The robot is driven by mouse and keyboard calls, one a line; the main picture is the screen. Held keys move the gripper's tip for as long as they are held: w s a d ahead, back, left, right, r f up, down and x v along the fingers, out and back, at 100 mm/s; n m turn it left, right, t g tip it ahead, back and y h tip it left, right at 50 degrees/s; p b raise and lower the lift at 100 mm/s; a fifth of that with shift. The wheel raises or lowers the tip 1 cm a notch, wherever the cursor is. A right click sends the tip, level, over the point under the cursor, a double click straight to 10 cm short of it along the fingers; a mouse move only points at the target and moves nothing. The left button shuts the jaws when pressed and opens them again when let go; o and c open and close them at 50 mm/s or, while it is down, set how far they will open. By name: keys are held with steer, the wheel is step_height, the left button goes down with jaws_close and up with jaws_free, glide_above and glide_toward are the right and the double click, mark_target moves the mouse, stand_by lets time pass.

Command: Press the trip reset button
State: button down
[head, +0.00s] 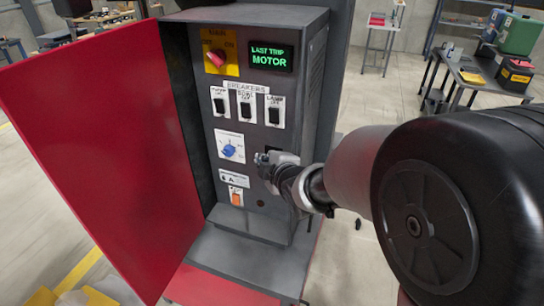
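A grey control cabinet (318,85) stands in the head view with its panel facing me. My gripper (262,163) is in front of the panel's lower right part, right of the blue knob (229,150). Its fingers point at the panel; I cannot tell whether they touch it or are open or shut. No button marked as trip reset can be read. A dark piece (273,149) shows just above the gripper, and the gripper and wrist hide part of the panel. A display (271,57) reads "LAST TRIP MOTOR".
A red door (105,150) stands open on the left. The panel carries a red main switch (216,60), three breakers (246,106) and an orange rocker (236,197). A grey ledge (240,258) juts out below. A side table (485,75) with containers stands at the upper right.

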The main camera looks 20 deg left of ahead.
steer(key=shift+w+d+r, duration=0.15)
steer(key=shift+w, duration=0.1)
stand_by(0.5)
steer(key=shift+s+d+b, duration=0.15)
steer(key=shift+s+b, duration=0.5)
steer(key=shift+b, duration=0.05)
steer(key=shift+s+f, duration=0.1)
steer(key=shift+f, duration=0.1)
steer(key=s+b, duration=0.2)
steer(key=s, duration=0.1)
steer(key=s+b, duration=0.2)
steer(key=shift+a, duration=0.3)
